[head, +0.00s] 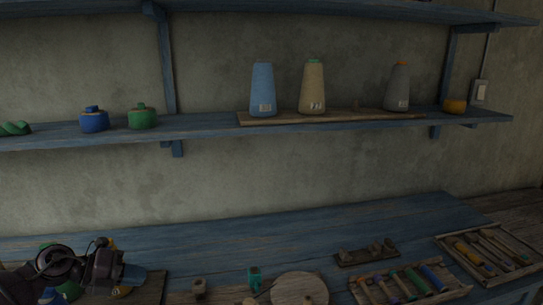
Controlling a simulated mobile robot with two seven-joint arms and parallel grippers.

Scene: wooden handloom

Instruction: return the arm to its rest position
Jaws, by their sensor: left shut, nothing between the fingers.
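My left gripper (132,277) is at the lower left of the head view, over the blue table. Its arm comes in from the left edge. The gripper is shut and nothing shows between its fingers. It covers part of a dark board (155,288) and some small coloured items there. My right gripper is not in the head view.
A blue shelf (205,126) above the table holds several yarn cones, including a blue one (263,90), and small spools. On the table are a round wooden disc (299,289), a tray of coloured tools (452,289) and another tray (531,266). The table's back middle is clear.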

